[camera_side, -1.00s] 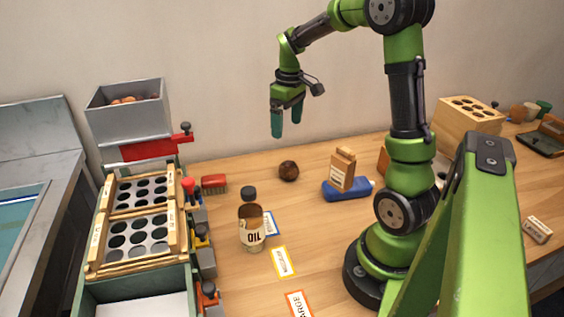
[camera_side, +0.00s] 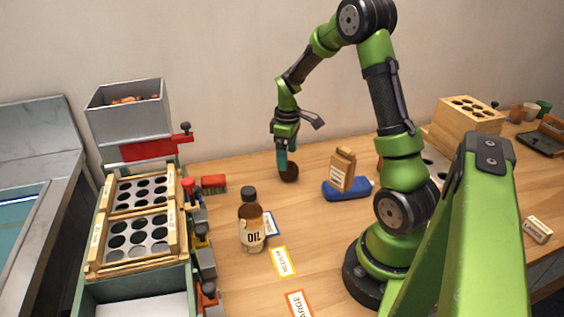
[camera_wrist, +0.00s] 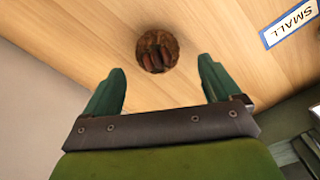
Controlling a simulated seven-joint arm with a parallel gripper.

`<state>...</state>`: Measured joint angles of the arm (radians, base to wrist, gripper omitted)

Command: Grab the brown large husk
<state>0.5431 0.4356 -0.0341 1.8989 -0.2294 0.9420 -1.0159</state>
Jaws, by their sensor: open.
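The brown husk (camera_side: 290,173) is a dark round ball on the wooden table, left of the cardboard-coloured box. In the wrist view the husk (camera_wrist: 157,50) shows an opening with several reddish-brown chestnuts inside. My gripper (camera_side: 284,172) is low over the table at the husk, and its fingers cover part of it in the side view. In the wrist view my gripper (camera_wrist: 161,82) has its two green fingers spread apart, with the husk just ahead of and between the fingertips. I see no contact between fingers and husk.
A brown oil bottle (camera_side: 251,222) stands in front. A red brush (camera_side: 213,184) is to the left, near the sorting trays (camera_side: 91,243). A small-label card (camera_wrist: 290,24) lies nearby.

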